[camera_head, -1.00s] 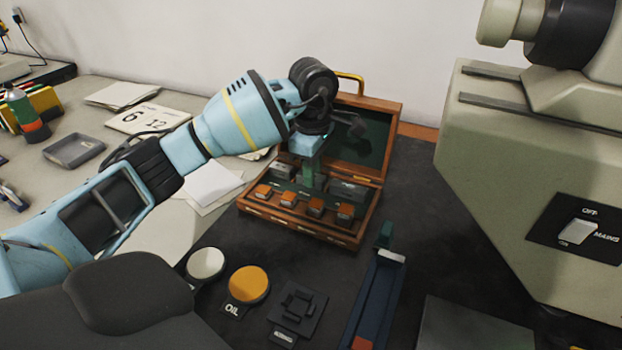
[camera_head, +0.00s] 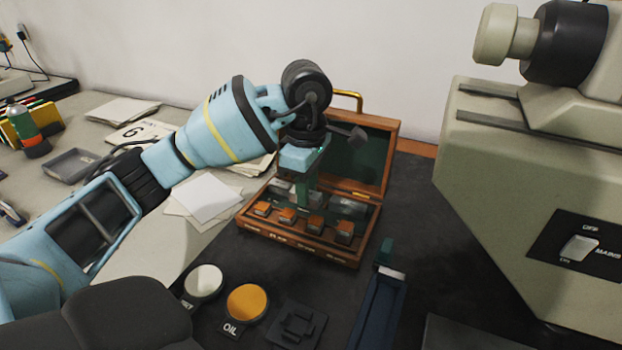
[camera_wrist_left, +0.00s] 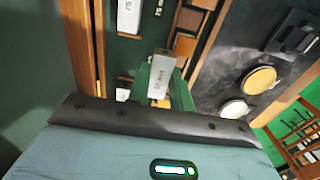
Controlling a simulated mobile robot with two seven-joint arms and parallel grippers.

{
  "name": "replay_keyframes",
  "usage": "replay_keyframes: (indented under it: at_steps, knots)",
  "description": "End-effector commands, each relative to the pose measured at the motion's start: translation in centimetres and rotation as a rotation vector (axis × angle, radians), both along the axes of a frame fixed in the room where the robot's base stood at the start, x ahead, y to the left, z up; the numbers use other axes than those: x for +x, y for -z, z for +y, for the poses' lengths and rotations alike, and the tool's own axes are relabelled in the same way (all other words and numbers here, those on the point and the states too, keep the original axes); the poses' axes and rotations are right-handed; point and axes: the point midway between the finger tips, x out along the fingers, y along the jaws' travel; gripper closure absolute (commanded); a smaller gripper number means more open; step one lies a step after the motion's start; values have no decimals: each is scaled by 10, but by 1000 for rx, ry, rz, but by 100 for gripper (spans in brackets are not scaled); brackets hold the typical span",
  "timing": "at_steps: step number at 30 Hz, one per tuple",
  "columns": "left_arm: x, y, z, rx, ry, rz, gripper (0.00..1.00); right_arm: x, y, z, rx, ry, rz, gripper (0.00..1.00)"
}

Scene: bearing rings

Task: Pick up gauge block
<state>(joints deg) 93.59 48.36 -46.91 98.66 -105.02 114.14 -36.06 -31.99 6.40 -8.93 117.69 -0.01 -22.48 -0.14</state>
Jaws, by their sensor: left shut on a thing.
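My left gripper (camera_head: 305,197) points down into an open wooden case (camera_head: 290,247) of gauge blocks in the head view. In the left wrist view, its green fingers (camera_wrist_left: 160,84) are shut on a grey gauge block (camera_wrist_left: 163,66) with small marking on its face. In the head view this block is mostly hidden by the fingers and the other blocks. I cannot tell whether it is clear of the case floor. Several orange-topped blocks (camera_head: 287,216) stand in the front row, and a grey block (camera_head: 347,205) lies behind them. My right gripper is not in view.
The raised case lid (camera_head: 390,150) stands close behind the gripper. A large beige machine (camera_head: 520,190) fills the right. A white pad (camera_head: 204,280), a yellow oil pad (camera_head: 247,304) and a dark blue fixture (camera_head: 378,305) are in front of the case.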

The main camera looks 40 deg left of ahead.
Motion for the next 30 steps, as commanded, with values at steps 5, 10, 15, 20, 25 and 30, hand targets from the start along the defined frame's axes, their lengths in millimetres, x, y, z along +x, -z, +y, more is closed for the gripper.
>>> replay_keyframes:
  at_steps: [5, 10, 15, 20, 25, 30]
  knots:
    - [-29, -2, -14, 1, 3, -2, 100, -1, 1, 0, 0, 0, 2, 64]
    - [-55, -6, -28, 1, 3, -1, 100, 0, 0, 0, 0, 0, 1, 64]
    - [-77, -8, -39, 1, 2, -2, 100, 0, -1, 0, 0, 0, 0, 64]
    - [-91, -10, -46, 0, 1, -1, 100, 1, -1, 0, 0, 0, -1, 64]
    - [-97, -10, -49, 0, -1, -1, 100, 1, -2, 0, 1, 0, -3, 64]
    - [-98, -10, -50, 0, -1, 0, 100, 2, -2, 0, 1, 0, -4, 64]
